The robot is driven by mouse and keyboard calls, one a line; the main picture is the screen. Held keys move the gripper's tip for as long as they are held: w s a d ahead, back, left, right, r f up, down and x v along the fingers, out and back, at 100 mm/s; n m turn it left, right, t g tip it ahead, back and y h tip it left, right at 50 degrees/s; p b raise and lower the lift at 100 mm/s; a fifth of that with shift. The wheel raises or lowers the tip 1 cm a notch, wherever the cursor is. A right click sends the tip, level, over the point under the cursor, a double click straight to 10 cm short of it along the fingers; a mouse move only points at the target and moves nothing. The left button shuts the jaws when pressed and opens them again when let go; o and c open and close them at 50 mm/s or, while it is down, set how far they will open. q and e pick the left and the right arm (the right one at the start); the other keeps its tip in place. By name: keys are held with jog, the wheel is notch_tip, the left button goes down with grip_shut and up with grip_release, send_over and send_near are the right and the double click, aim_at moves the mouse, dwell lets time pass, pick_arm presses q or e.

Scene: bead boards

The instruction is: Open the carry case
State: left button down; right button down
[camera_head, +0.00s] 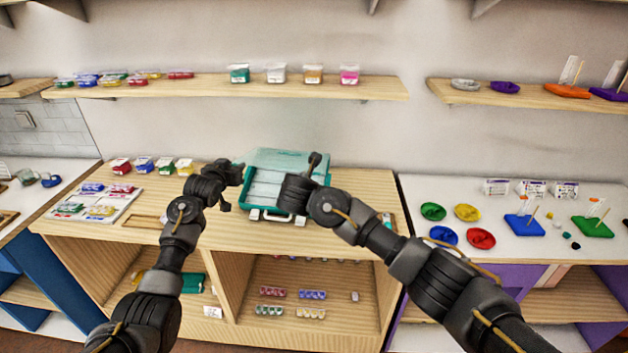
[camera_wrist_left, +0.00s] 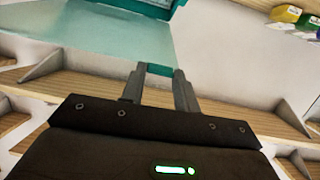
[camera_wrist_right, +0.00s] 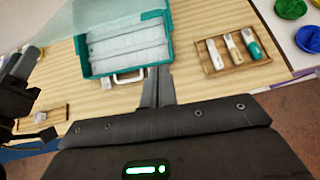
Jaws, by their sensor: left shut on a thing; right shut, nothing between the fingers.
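The teal carry case (camera_head: 262,200) stands on the wooden counter with its lid (camera_head: 290,158) raised at the back. In the right wrist view the case (camera_wrist_right: 87,62) shows its pale, divided inside and a white handle (camera_wrist_right: 128,78) on the near side. My left gripper (camera_head: 240,174) is at the lid's left side. In the left wrist view its fingers (camera_wrist_left: 159,72) are shut on a teal edge of the see-through lid (camera_wrist_left: 110,38). My right gripper (camera_wrist_right: 157,72) is shut and empty, above the counter near the handle; its arm hides part of the case in the head view.
A wooden tray (camera_wrist_right: 206,73) with several small tools lies right of the case. A bead board (camera_head: 78,213) and several small boxes are on the left. A white table (camera_head: 445,200) with coloured bowls stands at the right. A shelf (camera_head: 215,87) hangs above.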

pick_arm(q)
jog(key=shift+r, duration=0.1)
pick_arm(e)
jog(key=w+f, duration=0.2)
jog(key=w, duration=0.7)
jog(key=shift+d, duration=0.35)
